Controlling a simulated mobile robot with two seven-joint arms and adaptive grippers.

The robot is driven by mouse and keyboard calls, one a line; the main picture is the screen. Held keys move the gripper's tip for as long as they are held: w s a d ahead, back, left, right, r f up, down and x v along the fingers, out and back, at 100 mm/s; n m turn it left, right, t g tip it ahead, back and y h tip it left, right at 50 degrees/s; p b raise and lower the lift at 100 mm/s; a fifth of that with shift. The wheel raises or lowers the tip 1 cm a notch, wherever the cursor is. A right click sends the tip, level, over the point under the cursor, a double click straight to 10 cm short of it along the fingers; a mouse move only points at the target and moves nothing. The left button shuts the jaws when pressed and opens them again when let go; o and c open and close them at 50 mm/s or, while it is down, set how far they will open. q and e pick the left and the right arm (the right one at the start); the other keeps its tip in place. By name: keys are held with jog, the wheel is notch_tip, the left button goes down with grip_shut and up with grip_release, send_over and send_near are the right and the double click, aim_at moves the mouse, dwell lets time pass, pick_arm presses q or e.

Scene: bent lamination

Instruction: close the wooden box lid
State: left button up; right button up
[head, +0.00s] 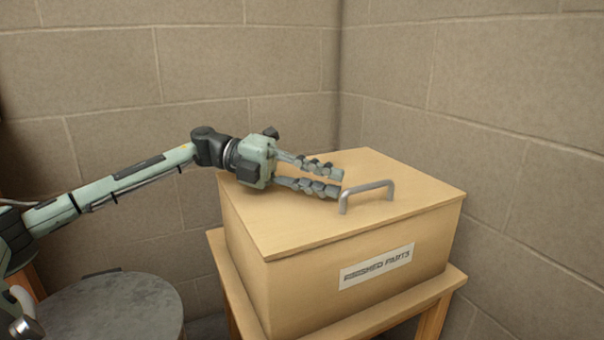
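The wooden box (330,285) stands on a wooden stand, with a white label on its front. Its flat lid (300,226) lies down over the top, and I see no gap along its front edge. A grey metal handle (367,194) rises from the lid near the front right. My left gripper (340,181) is just above the lid, with its fingertips just left of and behind the handle. Its two fingers are spread apart with nothing between them. I cannot tell whether they touch the lid. My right gripper is not in view.
The wooden stand (445,281) sticks out around the box's base. A round grey table top (110,308) is at the lower left. Block walls (480,95) meet in a corner close behind the box.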

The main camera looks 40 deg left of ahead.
aim_at(295, 197)
pick_arm(q)
jog(key=shift+v, duration=2.65)
